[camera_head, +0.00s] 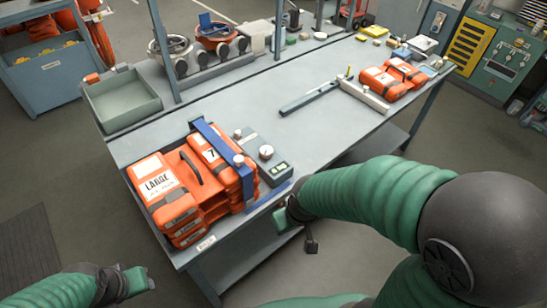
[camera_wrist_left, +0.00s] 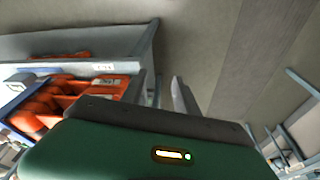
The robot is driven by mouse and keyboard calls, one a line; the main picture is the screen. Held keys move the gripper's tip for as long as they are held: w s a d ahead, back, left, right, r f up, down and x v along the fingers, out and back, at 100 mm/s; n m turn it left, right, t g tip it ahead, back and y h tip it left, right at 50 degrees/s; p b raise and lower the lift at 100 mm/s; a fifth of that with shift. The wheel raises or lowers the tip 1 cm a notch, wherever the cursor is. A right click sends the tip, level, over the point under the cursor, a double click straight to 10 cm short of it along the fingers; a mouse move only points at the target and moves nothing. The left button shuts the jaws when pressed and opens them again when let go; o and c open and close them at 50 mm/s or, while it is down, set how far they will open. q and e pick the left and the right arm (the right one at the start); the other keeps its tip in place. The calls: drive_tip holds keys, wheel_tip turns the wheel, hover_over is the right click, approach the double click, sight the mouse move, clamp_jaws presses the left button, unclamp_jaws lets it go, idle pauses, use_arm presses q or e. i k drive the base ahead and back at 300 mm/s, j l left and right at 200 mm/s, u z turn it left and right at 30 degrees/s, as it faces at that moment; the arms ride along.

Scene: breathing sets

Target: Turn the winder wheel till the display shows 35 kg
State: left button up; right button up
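An orange breathing set (camera_head: 190,180) marked "LARGE" and "7" lies stacked at the near left end of the grey bench, under a blue frame bar (camera_head: 215,140). A dark grey box beside it carries a small pale display (camera_head: 279,168); its digits are too small to read. A round white-faced part (camera_head: 266,152) and a small pale knob (camera_head: 239,160) sit close by; I cannot tell which part is the winder wheel. My right gripper (camera_head: 298,228) is at the bench's near edge, just below the display; its fingers are unclear. My left gripper (camera_head: 135,280) is low, off the bench; its fingers (camera_wrist_left: 162,92) stand apart and empty.
A grey tray (camera_head: 122,100) stands at the bench's left end. More orange sets (camera_head: 392,80) lie at the right end, near a long grey bar (camera_head: 309,97). A blue bin (camera_head: 45,75) stands on the floor at left.

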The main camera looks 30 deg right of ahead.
sight(266, 152)
drive_tip(key=i+l, duration=0.1)
drive_tip(key=l, duration=0.25)
drive_tip(key=i+l, duration=0.1)
drive_tip(key=l, duration=0.2)
drive_tip(key=i+l, duration=0.1)
drive_tip(key=l, duration=0.25)
drive_tip(key=i+l, duration=0.1)
drive_tip(key=l, duration=0.2)
